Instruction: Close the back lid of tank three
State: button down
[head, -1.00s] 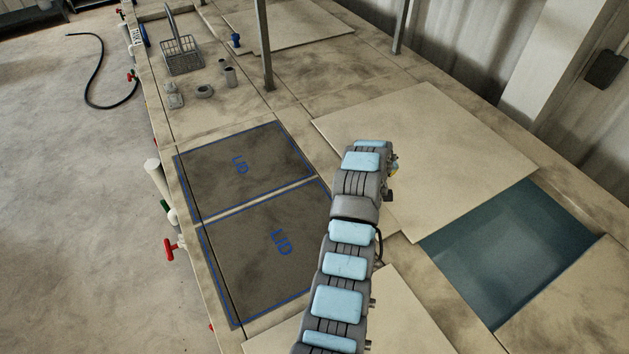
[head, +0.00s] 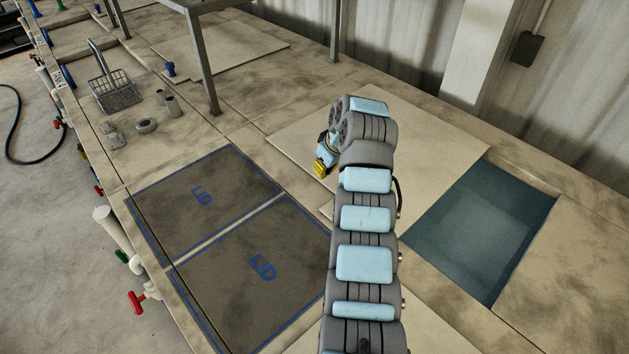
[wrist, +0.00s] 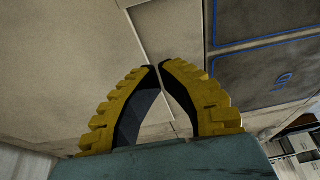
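A large beige lid panel (head: 430,125) lies flat on the deck beyond my arm. To its right a back tank opening (head: 480,232) is uncovered and shows blue-green liquid. I cannot read a number for this tank. My gripper (head: 323,168) is above the deck near the panel's left part, with its yellow fingers pointing down; part of it is hidden by my wrist. In the wrist view the two yellow fingers of my gripper (wrist: 159,66) curve together until their tips almost meet, with nothing between them. Pale panel edges show behind them.
A wire basket (head: 115,92), small grey pots (head: 165,103) and a metal frame post (head: 203,65) stand farther left. A red valve handle (head: 138,300) projects from the front side.

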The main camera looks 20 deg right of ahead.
aim_at(324, 196)
jog(key=shift+p+x, duration=0.45)
jog(key=shift+x, duration=2.9)
jog(key=b+x, duration=0.3)
jog(key=b, duration=0.2)
jog(key=shift+s+r+p, duration=0.2)
jog(key=shift+r+p, duration=0.25)
jog(key=shift+p, duration=0.45)
jog(key=shift+d+p, duration=0.15)
jog(key=shift+p, duration=0.7)
jog(key=shift+s+p, duration=0.15)
jog(key=shift+p, duration=0.25)
jog(key=p, duration=0.2)
jog(key=s+p, duration=0.1)
jog(key=p, duration=0.1)
jog(key=shift+s+d, duration=0.1)
jog(key=shift+d, duration=0.15)
jog(key=shift+s+f, duration=0.1)
jog(key=shift+f, duration=0.05)
jog(key=shift+s+d, duration=0.4)
jog(key=shift+s, duration=0.25)
